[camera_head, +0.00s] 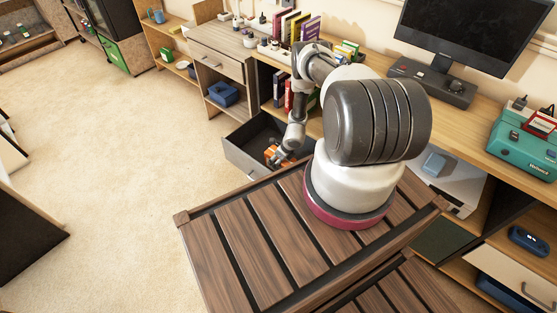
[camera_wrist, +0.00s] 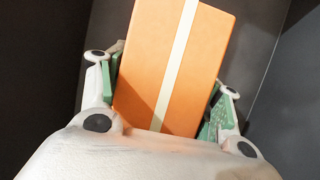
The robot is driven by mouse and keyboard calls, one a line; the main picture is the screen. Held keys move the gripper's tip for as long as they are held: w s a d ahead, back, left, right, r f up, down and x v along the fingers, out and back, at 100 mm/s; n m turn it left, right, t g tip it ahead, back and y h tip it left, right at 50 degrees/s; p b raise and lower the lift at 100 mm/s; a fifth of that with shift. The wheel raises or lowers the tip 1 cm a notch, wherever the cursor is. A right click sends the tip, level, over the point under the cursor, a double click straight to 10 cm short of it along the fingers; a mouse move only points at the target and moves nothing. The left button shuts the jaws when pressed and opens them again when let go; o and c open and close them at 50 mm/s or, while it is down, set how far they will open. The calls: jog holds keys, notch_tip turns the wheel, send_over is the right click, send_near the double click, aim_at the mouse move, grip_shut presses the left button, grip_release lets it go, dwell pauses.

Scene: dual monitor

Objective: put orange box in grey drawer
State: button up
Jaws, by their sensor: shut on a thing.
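The orange box (camera_wrist: 205,65), with a pale stripe along it, is between the two green-padded fingers of my gripper (camera_wrist: 160,98) in the wrist view. The gripper is shut on it. In the head view the orange box (camera_head: 272,152) shows small at the end of my arm, inside the outline of the open grey drawer (camera_head: 240,158). Dark grey drawer surfaces surround the box in the wrist view. Whether the box touches the drawer floor I cannot tell. My arm hides part of the drawer in the head view.
A wooden desk (camera_head: 470,118) with a monitor (camera_head: 468,32) stands behind my arm. A teal case (camera_head: 525,150) is at the right. A blue container (camera_head: 223,94) sits on a shelf left of the drawer. The carpet (camera_head: 120,160) at left is clear.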

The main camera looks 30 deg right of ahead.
jog(key=o, duration=1.4)
jog(key=shift+o, duration=0.2)
